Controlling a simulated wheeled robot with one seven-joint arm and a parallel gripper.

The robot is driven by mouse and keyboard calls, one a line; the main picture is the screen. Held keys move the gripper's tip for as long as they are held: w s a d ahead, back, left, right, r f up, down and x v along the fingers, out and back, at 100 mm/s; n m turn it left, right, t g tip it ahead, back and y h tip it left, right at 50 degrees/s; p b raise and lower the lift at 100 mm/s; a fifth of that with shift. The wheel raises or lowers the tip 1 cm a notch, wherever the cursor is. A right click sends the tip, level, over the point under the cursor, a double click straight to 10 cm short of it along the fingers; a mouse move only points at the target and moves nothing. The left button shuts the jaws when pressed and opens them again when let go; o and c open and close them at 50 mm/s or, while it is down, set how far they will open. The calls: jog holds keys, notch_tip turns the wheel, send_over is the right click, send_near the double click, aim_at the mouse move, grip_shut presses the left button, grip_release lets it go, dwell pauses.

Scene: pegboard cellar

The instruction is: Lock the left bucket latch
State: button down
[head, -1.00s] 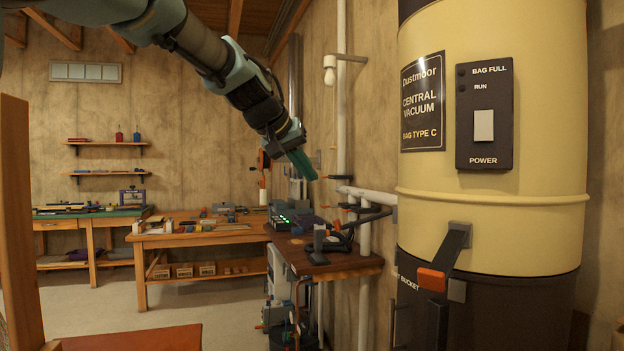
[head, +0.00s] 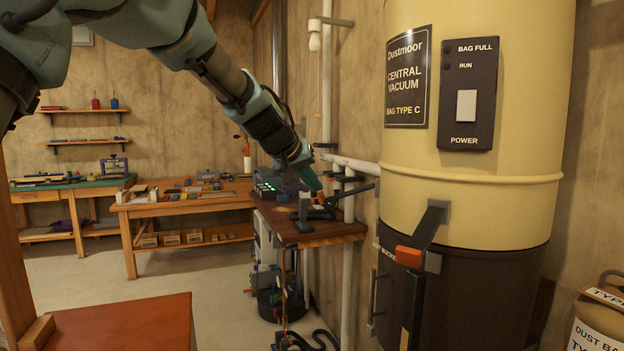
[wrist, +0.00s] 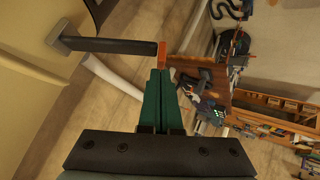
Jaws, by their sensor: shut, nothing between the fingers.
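The left bucket latch is a dark lever (head: 350,192) that sticks out to the left from the vacuum's side and ends in an orange tip (head: 320,198). In the wrist view the lever (wrist: 115,46) runs from a grey bracket at upper left to the orange tip (wrist: 164,54). My gripper (head: 316,185) is shut and empty, with green fingers. In the wrist view its fingertips (wrist: 160,72) are right beside the orange tip; I cannot tell if they touch. A second latch (head: 425,235), orange-tipped, slants outward from the vacuum's front.
The cream vacuum body (head: 480,195) sits above a dark dust bucket (head: 475,300). A wooden side bench (head: 320,235) with tools stands behind the left latch, beside white pipes. Open floor lies at left.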

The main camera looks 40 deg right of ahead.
jog(key=shift+f+b, duration=0.1)
jog(key=shift+b, duration=0.2)
notch_tip(320, 180, down, 9)
jog(key=s+d+n+g+h+b, duration=0.1)
jog(key=n+g+h+b, duration=0.3)
jog(key=b, duration=2.3)
jog(key=shift+s+d+f+h, duration=0.15)
jog(key=shift+s+d+h, duration=0.2)
jog(key=shift+s, duration=0.5)
jog(key=shift+r+p, duration=0.45)
jog(key=shift+r, duration=0.3)
